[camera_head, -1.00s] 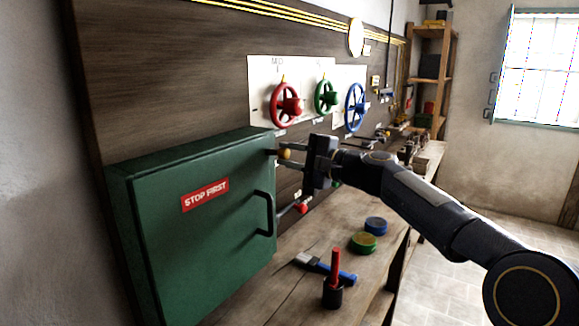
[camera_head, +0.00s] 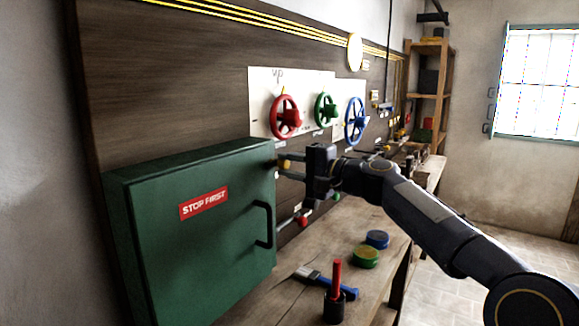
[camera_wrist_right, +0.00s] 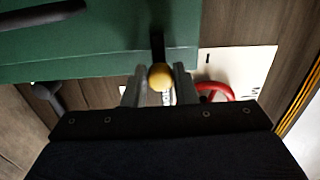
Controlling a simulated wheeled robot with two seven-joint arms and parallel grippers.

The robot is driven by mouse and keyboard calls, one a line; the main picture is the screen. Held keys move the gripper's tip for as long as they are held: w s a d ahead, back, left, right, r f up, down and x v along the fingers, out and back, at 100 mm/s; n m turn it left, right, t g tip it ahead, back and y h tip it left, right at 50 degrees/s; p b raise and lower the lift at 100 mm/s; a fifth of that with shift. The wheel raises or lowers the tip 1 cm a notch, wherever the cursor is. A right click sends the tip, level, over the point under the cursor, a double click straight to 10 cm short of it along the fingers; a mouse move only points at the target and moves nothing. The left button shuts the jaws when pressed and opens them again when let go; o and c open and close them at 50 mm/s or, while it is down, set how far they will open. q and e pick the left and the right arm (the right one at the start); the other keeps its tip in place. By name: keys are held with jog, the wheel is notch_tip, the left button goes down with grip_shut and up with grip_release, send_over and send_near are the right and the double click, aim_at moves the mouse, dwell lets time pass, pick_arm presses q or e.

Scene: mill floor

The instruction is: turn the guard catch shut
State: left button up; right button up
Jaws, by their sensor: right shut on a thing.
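The guard is a green box (camera_head: 190,240) on the dark wall board, with a red "STOP FIRST" label and a black handle (camera_head: 264,224). The guard catch (camera_head: 284,164) shows as a yellow knob on a dark lever at the box's upper right edge. In the right wrist view the catch's yellow knob (camera_wrist_right: 160,76) sits between the two fingers, its dark lever running up onto the green box. My right gripper (camera_head: 287,168) is shut on the catch, reaching in from the right. My left gripper is not in view.
Red (camera_head: 285,117), green (camera_head: 325,110) and blue (camera_head: 355,120) handwheels stand on the board behind the gripper.

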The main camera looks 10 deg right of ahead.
jog(key=o, duration=1)
jog(key=shift+s+d+f, duration=0.1)
jog(key=shift+s+d, duration=0.2)
jog(key=shift+d, duration=0.05)
jog(key=b+v, duration=0.1)
jog(key=v, duration=0.6)
jog(key=shift+a+b, duration=0.1)
jog(key=shift+b, duration=0.25)
jog(key=s+d+f+n+g+h, duration=0.1)
jog(key=s+f+n+g+h, duration=0.7)
jog(key=s+f, duration=2.7)
jog(key=shift+m+t+h, duration=0.4)
jog(key=shift+h, duration=0.1)
jog(key=r+p, duration=0.4)
jog(key=r, duration=0.1)
jog(key=s+r+p, duration=0.1)
jog(key=r+p, duration=0.4)
jog(key=s+r+p, duration=0.1)
jog(key=r+p, duration=0.4)
jog(key=r, duration=0.1)
jog(key=shift+s+d, duration=0.1)
jog(key=shift+d, duration=0.1)
